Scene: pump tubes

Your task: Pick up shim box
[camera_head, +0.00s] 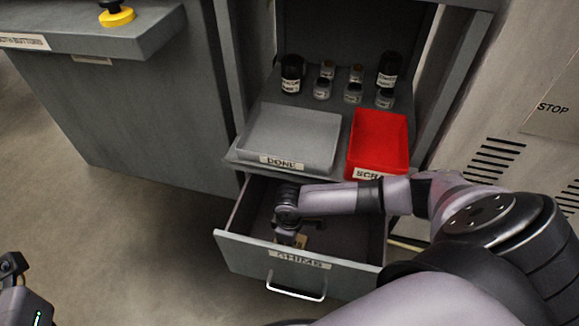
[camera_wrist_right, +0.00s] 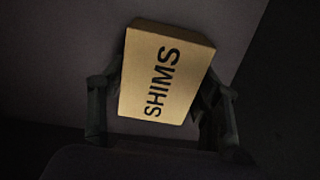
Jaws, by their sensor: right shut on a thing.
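The shim box is a small tan box (camera_wrist_right: 165,75) with "SHIMS" printed on it. In the right wrist view it sits tilted between the two fingers of my right gripper (camera_wrist_right: 160,110), which is shut on it. In the head view my right gripper (camera_head: 291,236) reaches down into the open drawer (camera_head: 340,222) labelled "SHIMS", and only a small part of the box (camera_head: 301,241) shows. I cannot tell whether the box touches the drawer floor. At the lower left edge, part of my left arm (camera_head: 22,300) shows; its fingertips are not clear.
A grey tray (camera_head: 262,132) labelled "DONE" and a red bin (camera_head: 378,140) stand on the shelf above the drawer. Several bottles stand behind them. The drawer's walls surround my right gripper, and its front has a metal handle (camera_head: 297,290).

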